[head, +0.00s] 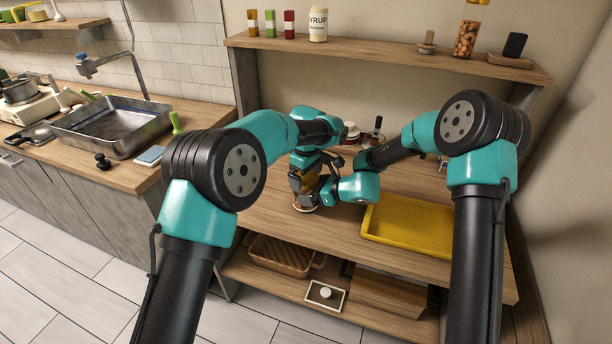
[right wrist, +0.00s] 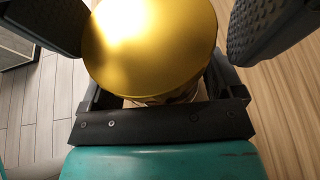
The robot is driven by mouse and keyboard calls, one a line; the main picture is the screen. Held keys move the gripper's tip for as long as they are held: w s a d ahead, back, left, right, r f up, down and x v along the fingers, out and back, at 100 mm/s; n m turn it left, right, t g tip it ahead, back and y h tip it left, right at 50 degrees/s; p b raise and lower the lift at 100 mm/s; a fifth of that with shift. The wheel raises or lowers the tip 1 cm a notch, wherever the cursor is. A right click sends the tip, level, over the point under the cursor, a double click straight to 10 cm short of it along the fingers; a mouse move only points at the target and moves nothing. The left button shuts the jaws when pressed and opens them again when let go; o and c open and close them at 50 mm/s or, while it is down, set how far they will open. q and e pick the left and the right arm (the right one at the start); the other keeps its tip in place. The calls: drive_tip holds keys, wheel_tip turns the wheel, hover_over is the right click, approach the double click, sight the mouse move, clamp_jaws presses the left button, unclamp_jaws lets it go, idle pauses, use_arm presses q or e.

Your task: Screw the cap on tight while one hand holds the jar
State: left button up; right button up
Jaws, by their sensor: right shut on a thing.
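The jar (right wrist: 160,100) stands on the wooden shelf and is mostly hidden behind the grippers in the head view. Its round gold cap (right wrist: 150,45) sits on top and shows large in the right wrist view. My right gripper (head: 322,194) comes in level from the right and is shut on the jar below the cap. My left gripper (head: 303,178) points down over the jar. Its two dark fingers show on either side of the cap in the right wrist view, apart, with a gap on the right side.
A yellow tray (head: 410,257) lies on the shelf to the right. A few small jars and bottles (head: 375,132) stand behind the grippers. A basket (head: 277,262) is on the lower shelf.

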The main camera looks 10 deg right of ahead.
use_arm(q)
drive_tip(key=shift+r, duration=2.25)
drive_tip(key=shift+r, duration=0.1)
drive_tip(key=shift+s+r+n, duration=0.15)
drive_tip(key=shift+r+n, duration=1.55)
drive_tip(key=shift+r, duration=0.05)
drive_tip(key=shift+f, duration=0.15)
drive_tip(key=shift+f, duration=3.95)
drive_tip(key=shift+c, duration=0.3)
